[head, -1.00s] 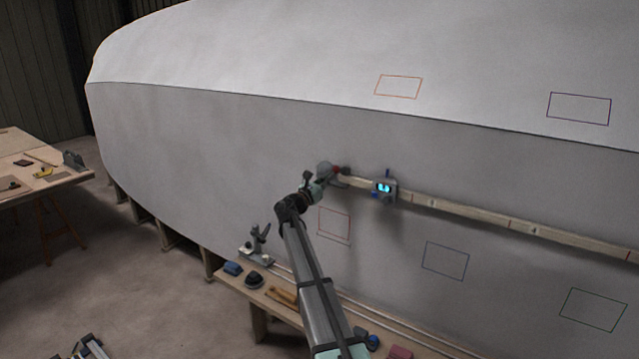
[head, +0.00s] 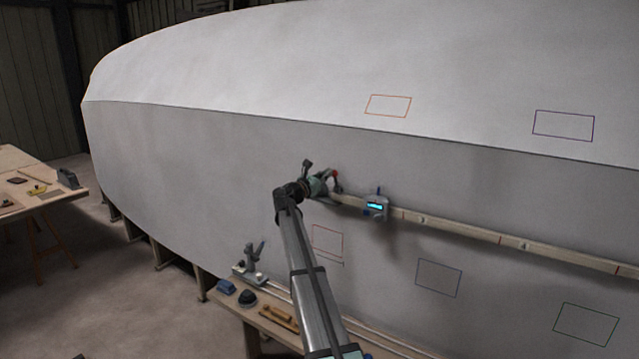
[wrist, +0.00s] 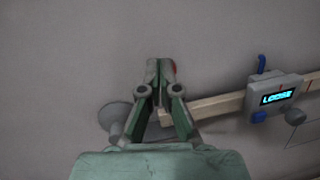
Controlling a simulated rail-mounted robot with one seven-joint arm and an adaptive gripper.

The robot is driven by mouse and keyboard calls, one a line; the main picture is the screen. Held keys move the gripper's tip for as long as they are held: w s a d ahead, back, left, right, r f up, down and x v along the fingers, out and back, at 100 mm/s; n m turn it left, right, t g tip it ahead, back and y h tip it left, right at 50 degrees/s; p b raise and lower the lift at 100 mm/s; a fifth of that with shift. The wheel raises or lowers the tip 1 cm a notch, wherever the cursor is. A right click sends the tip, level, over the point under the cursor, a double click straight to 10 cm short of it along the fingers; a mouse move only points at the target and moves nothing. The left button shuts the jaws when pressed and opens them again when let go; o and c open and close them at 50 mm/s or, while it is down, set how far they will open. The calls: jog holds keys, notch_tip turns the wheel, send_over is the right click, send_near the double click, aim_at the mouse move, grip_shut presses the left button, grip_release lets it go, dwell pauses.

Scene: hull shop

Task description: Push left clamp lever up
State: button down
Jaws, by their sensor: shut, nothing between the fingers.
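My gripper (wrist: 158,64) is shut and empty, in front of the hull at the left end of the wooden batten (wrist: 225,102). In the head view my gripper (head: 334,183) is at the same end. The left clamp lever's red tip (head: 337,173) shows just above my fingertips. In the wrist view only a red sliver (wrist: 174,67) shows right behind the fingertips; the fingers hide the rest. I cannot tell whether they touch it. A grey round pad (wrist: 115,118) is left of the fingers.
A grey-blue box (head: 375,206) sits on the batten right of my gripper; its display (wrist: 277,97) reads LOOSE. The hull (head: 220,150) is close behind, with coloured outlined rectangles. A bench with tools (head: 262,318) stands below. The hull above my gripper is clear.

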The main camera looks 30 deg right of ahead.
jog(key=shift+w+d+r+b, duration=0.25)
jog(key=shift+w+d+r, duration=0.1)
jog(key=shift+d, duration=0.25)
jog(key=shift+w+d+r+b, duration=0.25)
jog(key=shift+d+r, duration=0.15)
jog(key=shift+d, duration=0.25)
jog(key=shift+w+d+r+b, duration=0.2)
jog(key=shift+w+d+r, duration=0.15)
jog(key=shift+d, duration=0.25)
jog(key=shift+s, duration=0.1)
jog(key=s+a+r+b, duration=0.2)
jog(key=a+r, duration=0.7)
jog(key=shift+a, duration=0.1)
